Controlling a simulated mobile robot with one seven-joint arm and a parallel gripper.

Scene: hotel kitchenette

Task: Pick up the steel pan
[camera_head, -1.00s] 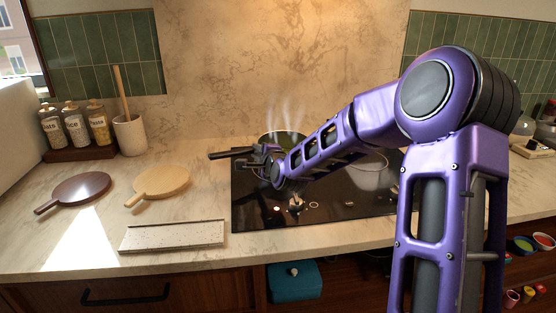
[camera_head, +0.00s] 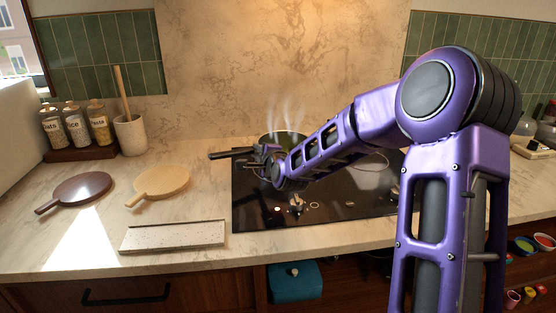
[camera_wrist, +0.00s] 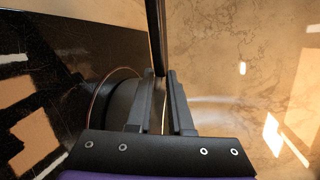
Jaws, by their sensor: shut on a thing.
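The steel pan (camera_head: 287,136) is on the back left of the black cooktop, steaming, and mostly hidden behind my arm. Its dark handle (camera_head: 228,154) points left past the cooktop's edge. My gripper (camera_head: 262,153) is shut on the handle. In the wrist view, the handle (camera_wrist: 155,30) runs up from between the fingers of my gripper (camera_wrist: 161,78). A dark rounded shape with a thin rim lies beside the left finger. I cannot tell whether the pan's base touches the cooktop.
The cooktop (camera_head: 330,207) has knobs (camera_head: 297,202) at its front. A brown round board (camera_head: 84,187), a pale round board (camera_head: 163,183) and a speckled rectangular board (camera_head: 173,236) lie to the left. Jars (camera_head: 75,130) and a utensil crock (camera_head: 130,135) stand behind them.

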